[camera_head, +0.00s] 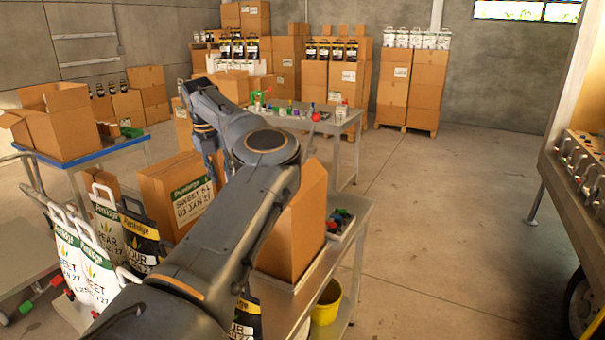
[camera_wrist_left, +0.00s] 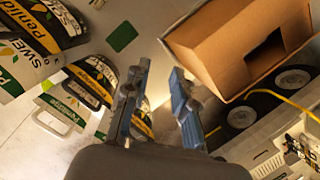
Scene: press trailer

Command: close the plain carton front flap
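A plain brown carton (camera_head: 297,235) stands on the metal table, partly hidden behind my left arm. A raised cardboard panel (camera_head: 313,180) shows at its top; I cannot tell which flap it is. An open carton (camera_wrist_left: 225,35) fills the upper right of the left wrist view, with a dark rectangular gap inside. My left gripper (camera_head: 209,150) hangs pointing down, above and left of the plain carton in the head view. In the left wrist view its two fingers (camera_wrist_left: 159,70) are apart with nothing between them. My right gripper is out of view.
A labelled carton (camera_head: 175,192) stands left of my arm, with several printed bags (camera_head: 140,240) in front. Another open carton (camera_head: 62,128) sits on a blue-topped stand. A yellow bucket (camera_head: 326,303) is under the metal table. The floor (camera_head: 440,220) to the right is clear.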

